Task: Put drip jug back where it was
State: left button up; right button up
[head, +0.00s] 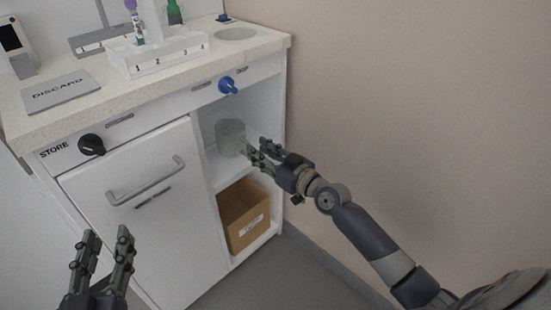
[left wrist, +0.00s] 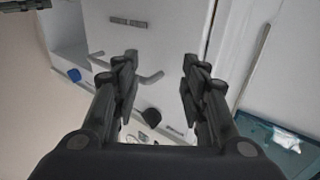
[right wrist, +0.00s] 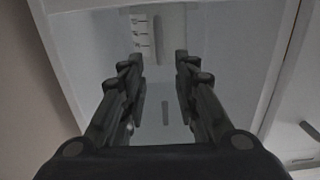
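The drip jug (head: 230,137) is a grey, see-through vessel standing in the open upper shelf of the cabinet (head: 214,160). My right gripper (head: 257,152) is at the shelf opening, just right of the jug. In the right wrist view its fingers (right wrist: 157,62) are apart, with the pale jug (right wrist: 145,22) and its graduation marks beyond them. I see nothing clamped between the fingers; whether a finger touches the jug is unclear. My left gripper (head: 102,250) is open and empty in front of the cabinet door; its spread fingers also show in the left wrist view (left wrist: 156,68).
A cardboard box (head: 243,208) sits in the lower shelf. The closed door has a bar handle (head: 146,182). A black knob (head: 91,145) and a blue knob (head: 227,85) stick out above. The counter holds a white rack (head: 158,52) and a DISCARD plate (head: 61,91).

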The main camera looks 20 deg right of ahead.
jog(key=v, duration=0.6)
pick_arm(q)
jog(key=shift+s+a+f+g+y, duration=0.15)
jog(key=shift+f+g, duration=0.15)
jog(key=shift+f, duration=0.3)
jog(key=shift+w+a+f+g+y, duration=0.15)
jog(key=shift+f+g, duration=0.15)
jog(key=shift+f, duration=0.3)
pick_arm(e)
jog(key=s+a+r+m+h, duration=0.1)
jog(key=s+a+r+h, duration=0.1)
jog(key=s+a, duration=0.9)
jog(key=shift+s+a+r, duration=0.3)
jog(key=shift+s+r, duration=0.5)
jog(key=shift+s, duration=0.4)
pick_arm(q)
jog(key=shift+s, duration=0.1)
pick_arm(e)
jog(key=shift+c, duration=0.3)
